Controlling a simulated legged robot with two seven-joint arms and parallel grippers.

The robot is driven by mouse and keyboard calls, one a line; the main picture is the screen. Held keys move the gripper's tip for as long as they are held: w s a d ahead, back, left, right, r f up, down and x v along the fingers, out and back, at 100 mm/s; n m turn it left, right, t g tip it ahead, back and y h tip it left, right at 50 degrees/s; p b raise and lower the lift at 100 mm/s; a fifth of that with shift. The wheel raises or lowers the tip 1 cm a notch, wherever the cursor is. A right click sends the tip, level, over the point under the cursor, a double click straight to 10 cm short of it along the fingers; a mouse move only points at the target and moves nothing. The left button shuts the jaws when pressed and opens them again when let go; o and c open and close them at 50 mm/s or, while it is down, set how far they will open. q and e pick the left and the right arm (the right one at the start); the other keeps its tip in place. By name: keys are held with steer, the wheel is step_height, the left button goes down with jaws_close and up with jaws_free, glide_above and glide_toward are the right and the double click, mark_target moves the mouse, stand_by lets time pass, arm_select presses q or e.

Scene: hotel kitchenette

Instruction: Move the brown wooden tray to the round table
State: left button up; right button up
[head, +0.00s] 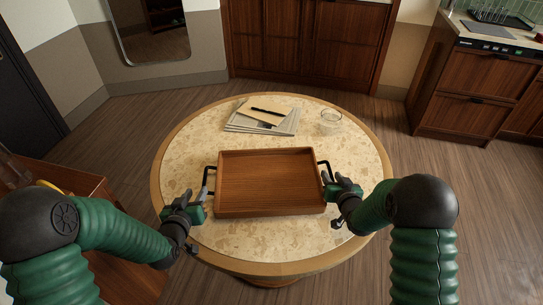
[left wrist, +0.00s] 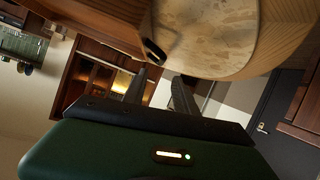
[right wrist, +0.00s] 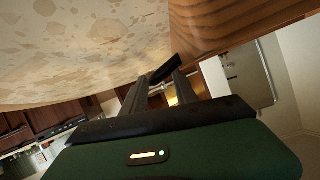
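The brown wooden tray (head: 268,183) rests flat on the round table (head: 178,150), with a black handle at each side. My left gripper (head: 193,198) is beside the tray's left handle. In the left wrist view its fingers (left wrist: 160,78) are apart with nothing between them, and a black handle end (left wrist: 154,50) is just beyond the tips. My right gripper (head: 340,185) is at the right handle. In the right wrist view its fingers (right wrist: 161,82) are apart, with the black handle (right wrist: 165,69) at the tips. The tray's edge (right wrist: 220,20) shows there.
Papers with a pen (head: 263,114) and a clear glass (head: 330,121) stand behind the tray on the table. A wooden cabinet (head: 478,85) is at the right. Brown wooden furniture (head: 85,195) is at lower left.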

steer(key=v, duration=1.2)
